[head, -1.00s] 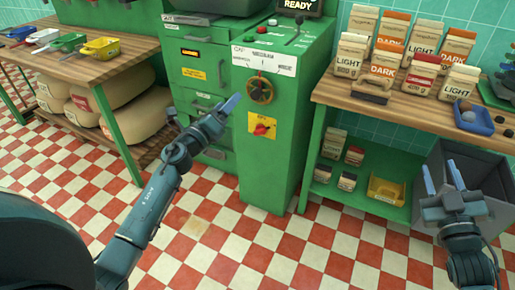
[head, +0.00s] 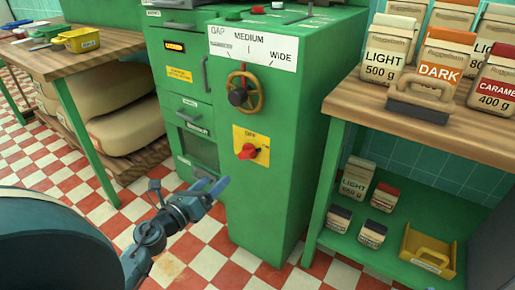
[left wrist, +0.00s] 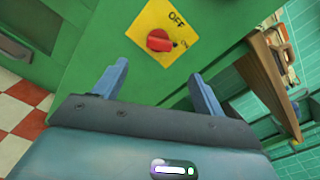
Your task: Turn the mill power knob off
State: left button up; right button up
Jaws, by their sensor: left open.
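The mill power knob (head: 247,152) is red and sits on a yellow plate (head: 258,137) low on the front of the green mill (head: 285,110). In the left wrist view the knob (left wrist: 158,40) shows just beyond and between my fingertips, with OFF and ON lettering on its plate; its pointed end is toward ON. My left gripper (head: 210,188) is open and empty, lower left of the knob and apart from it. It also shows in the left wrist view (left wrist: 160,82). My right gripper is out of the head view.
A brass handwheel (head: 243,95) is above the knob, under the gap scale (head: 252,45). A wooden shelf table (head: 440,115) with coffee bags stands at the right. Another table (head: 50,62) with sacks below is at the left. The checkered floor in front is free.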

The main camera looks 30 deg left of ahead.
aim_at(243, 155)
pick_arm(q)
jog(key=w, duration=0.9)
jog(key=w+d, duration=0.1)
jog(key=w, duration=0.3)
jog(key=shift+w, duration=0.2)
jog(key=c, duration=1)
